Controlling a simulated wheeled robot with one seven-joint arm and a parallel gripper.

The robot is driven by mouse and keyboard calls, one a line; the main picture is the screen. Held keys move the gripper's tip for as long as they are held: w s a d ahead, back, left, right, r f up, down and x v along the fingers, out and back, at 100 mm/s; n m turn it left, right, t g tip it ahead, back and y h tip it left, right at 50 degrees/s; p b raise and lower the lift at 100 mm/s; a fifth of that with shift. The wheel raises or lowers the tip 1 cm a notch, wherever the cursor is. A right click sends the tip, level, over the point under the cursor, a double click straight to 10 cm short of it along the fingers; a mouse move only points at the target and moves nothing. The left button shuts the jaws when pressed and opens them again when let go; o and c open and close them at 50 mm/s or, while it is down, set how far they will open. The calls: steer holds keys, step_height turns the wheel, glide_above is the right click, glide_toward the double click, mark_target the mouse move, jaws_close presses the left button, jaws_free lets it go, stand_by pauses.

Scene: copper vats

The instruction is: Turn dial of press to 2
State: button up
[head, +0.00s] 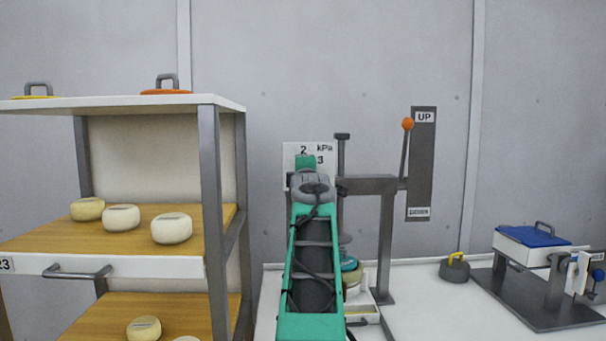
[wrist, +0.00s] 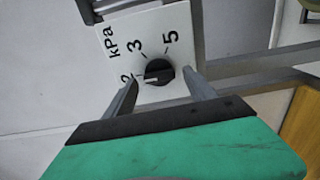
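The press (head: 386,240) stands on the counter as a grey frame. Its white dial plate (head: 293,152), marked kPa, is partly hidden behind my arm in the head view. In the wrist view the plate (wrist: 119,30) shows 2, 3 and 5 around a black dial (wrist: 159,70). The dial's white pointer line aims left, at about the 2 mark. My gripper (wrist: 161,76) is open, with one finger on each side of the dial in the picture. I cannot tell whether either finger touches it. The head view hides the gripper behind my arm.
The press lever with orange knob (head: 407,124) is raised beside the UP sign (head: 424,117). A shelf rack (head: 212,200) with several cheeses stands left. A dark weight (head: 455,271) and a blue-lidded device (head: 535,240) are at right. Counter between (head: 425,305) is clear.

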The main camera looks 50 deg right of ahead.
steer(key=b+v, duration=0.2)
steer(key=v, duration=0.5)
steer(key=shift+s+a, duration=0.25)
